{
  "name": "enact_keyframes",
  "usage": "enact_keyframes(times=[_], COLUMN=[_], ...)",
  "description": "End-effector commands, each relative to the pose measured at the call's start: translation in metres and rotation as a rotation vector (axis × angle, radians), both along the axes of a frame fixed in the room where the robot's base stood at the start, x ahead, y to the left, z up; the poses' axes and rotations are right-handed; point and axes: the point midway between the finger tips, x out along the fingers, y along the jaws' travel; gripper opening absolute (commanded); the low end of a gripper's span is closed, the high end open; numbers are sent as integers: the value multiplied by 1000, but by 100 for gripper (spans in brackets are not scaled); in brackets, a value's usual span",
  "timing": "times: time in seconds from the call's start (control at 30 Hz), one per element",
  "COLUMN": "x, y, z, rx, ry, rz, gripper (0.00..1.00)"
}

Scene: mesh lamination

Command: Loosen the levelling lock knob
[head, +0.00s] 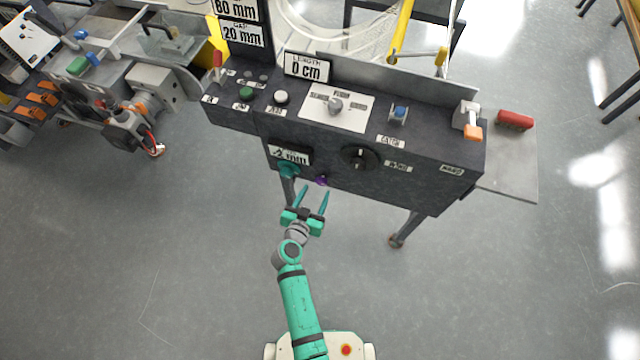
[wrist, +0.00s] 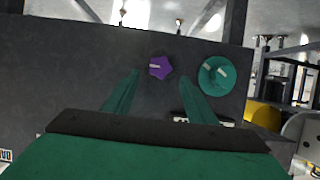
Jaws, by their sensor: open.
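A small purple star-shaped knob (head: 321,181) sits low on the front face of the dark machine console. It looks like the lock knob, but I can read no label for it. In the wrist view the purple knob (wrist: 160,67) has a pale mark and appears between and just beyond my fingertips. My gripper (head: 314,191) is open and empty, its teal fingers pointing at the console; it also shows in the wrist view (wrist: 157,76). Contact with the knob cannot be told. A larger teal knob (head: 289,170) is beside the purple one, also in the wrist view (wrist: 216,75).
A black round dial (head: 360,158) is on the same face, right of the purple knob. A "2 mm" display (head: 290,154) is above the teal knob. Buttons and a selector plate (head: 335,108) are on top. A console leg (head: 406,229) stands at right; the floor around my arm is clear.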

Motion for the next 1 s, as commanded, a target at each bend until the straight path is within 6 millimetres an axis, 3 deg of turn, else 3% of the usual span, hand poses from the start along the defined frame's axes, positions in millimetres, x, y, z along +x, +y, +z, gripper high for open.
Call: enact_keyframes(times=[0.3,0.77,0.93,1.0], x=[42,52,52,52], y=[-14,-18,-18,-18], z=[-18,-23,-23,-23], rx=[-1,0,0,0], ry=[0,1,1,0], rz=[0,0,-1,-1], gripper=[52,52,13,10])
